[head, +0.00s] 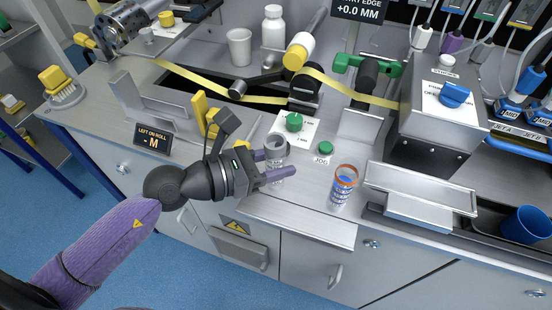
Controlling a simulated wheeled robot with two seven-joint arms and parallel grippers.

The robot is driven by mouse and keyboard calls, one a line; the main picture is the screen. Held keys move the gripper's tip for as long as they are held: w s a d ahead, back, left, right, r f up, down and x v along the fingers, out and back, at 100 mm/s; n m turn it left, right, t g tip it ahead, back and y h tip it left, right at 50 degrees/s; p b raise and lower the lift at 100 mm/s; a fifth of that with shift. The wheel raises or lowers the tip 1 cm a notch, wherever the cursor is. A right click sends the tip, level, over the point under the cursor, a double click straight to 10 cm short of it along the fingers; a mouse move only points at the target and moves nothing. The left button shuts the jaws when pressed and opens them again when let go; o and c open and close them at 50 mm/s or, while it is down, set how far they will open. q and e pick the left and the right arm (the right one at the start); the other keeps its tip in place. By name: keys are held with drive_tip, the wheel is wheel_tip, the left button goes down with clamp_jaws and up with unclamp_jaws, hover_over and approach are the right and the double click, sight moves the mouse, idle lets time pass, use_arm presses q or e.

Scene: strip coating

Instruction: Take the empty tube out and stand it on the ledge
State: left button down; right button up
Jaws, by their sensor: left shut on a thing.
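My left gripper (270,164) reaches in from the left with its purple fingers shut on a clear, grey-rimmed tube (275,144). The tube looks roughly upright and empty, near the front of the steel bench. The fingers hide part of it, and I cannot tell whether its base is seated or lifted. A second tube (343,186) with an orange rim and a blue-and-white label stands to the right. The bare steel ledge (308,217) runs along the bench front, below and right of the gripper. My right gripper is not in view.
Green buttons (294,122) sit just behind the held tube. A yellow strip (345,88) runs across rollers behind. A steel tray (418,189) lies at right, with a blue cup (525,225) beyond. A small sign (153,141) stands left of the gripper.

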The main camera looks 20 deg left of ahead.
use_arm(q)
drive_tip(key=shift+f, duration=0.2)
drive_tip(key=shift+c, duration=1)
unclamp_jaws()
drive_tip(key=shift+s+a, duration=0.2)
drive_tip(key=shift+a, duration=0.05)
drive_tip(key=shift+v, duration=1.15)
drive_tip(key=shift+r, duration=0.2)
